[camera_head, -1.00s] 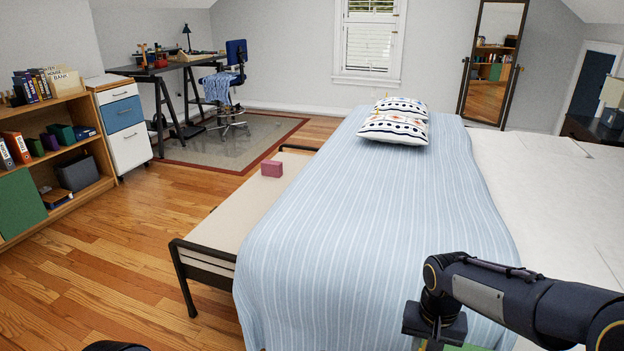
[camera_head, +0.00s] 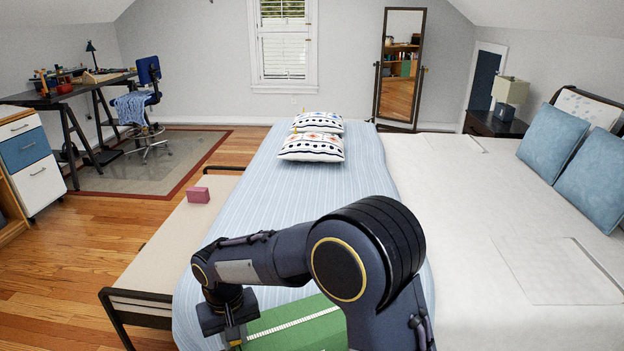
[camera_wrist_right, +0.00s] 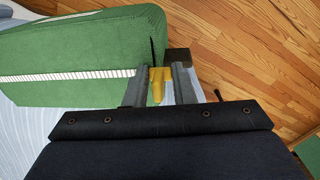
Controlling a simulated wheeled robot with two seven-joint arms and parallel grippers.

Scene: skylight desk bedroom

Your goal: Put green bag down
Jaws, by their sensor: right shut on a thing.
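The green bag (camera_head: 290,328), a boxy green case with a pale zip line, is at the bottom of the head view, in front of the blue striped bedspread (camera_head: 255,215). My arm hides part of it. My right gripper (camera_head: 233,335) is at its left end. In the right wrist view the bag (camera_wrist_right: 80,55) fills the upper left, and the gripper (camera_wrist_right: 160,85) is shut on a yellow tab at the bag's end. I cannot tell whether the bag touches the bed. My left gripper is out of view.
A beige bench (camera_head: 165,240) with a pink box (camera_head: 198,195) runs along the bed's left side. Patterned pillows (camera_head: 312,147) lie at the bed's far end. White bedding (camera_head: 470,230) spreads to the right. Wood floor (camera_head: 50,260) is open at left.

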